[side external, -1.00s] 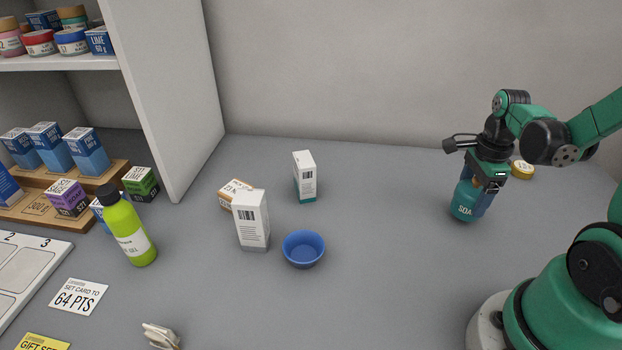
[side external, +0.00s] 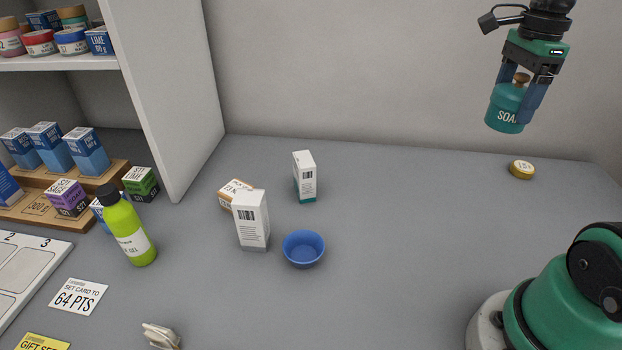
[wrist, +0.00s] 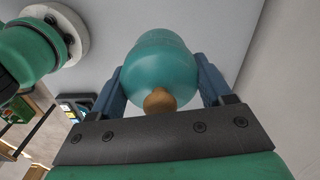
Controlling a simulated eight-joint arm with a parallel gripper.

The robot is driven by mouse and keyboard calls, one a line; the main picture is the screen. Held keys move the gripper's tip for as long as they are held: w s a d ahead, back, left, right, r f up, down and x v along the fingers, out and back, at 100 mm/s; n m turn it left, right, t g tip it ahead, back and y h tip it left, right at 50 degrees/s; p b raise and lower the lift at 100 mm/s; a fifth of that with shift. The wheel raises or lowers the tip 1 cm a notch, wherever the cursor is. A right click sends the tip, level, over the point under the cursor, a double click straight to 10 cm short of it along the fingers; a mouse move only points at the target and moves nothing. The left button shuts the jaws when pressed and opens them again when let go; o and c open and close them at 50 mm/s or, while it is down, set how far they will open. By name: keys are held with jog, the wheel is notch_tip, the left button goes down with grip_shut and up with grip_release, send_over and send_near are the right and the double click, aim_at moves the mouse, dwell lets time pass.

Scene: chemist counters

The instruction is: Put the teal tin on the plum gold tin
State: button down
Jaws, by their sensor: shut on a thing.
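My gripper (side external: 512,104) is shut on the teal tin (side external: 505,118), a rounded jar lettered "SOA…" with a brown knob on top. It holds the tin upright, high above the counter at the right. In the wrist view the tin (wrist: 160,65) sits between the two blue fingers, its knob toward the camera. A small, low, round gold tin (side external: 521,171) stands on the counter at the back right, below the held tin and apart from it. No plum colour shows on it, and no other gold tin is clear.
A blue bowl (side external: 303,249), white boxes (side external: 251,220) and (side external: 305,177), and a lime bottle (side external: 131,232) stand at the middle and left. A white shelf unit (side external: 165,90) rises at the left. The counter around the gold tin is clear.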

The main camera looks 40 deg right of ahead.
jog(key=w+d, duration=0.2)
jog(key=d, duration=0.5)
jog(key=n, duration=0.3)
send_over(524, 166)
notch_tip(524, 166, down, 13)
jog(key=shift+f, duration=2.2)
grip_release()
jog(key=shift+f, duration=0.1)
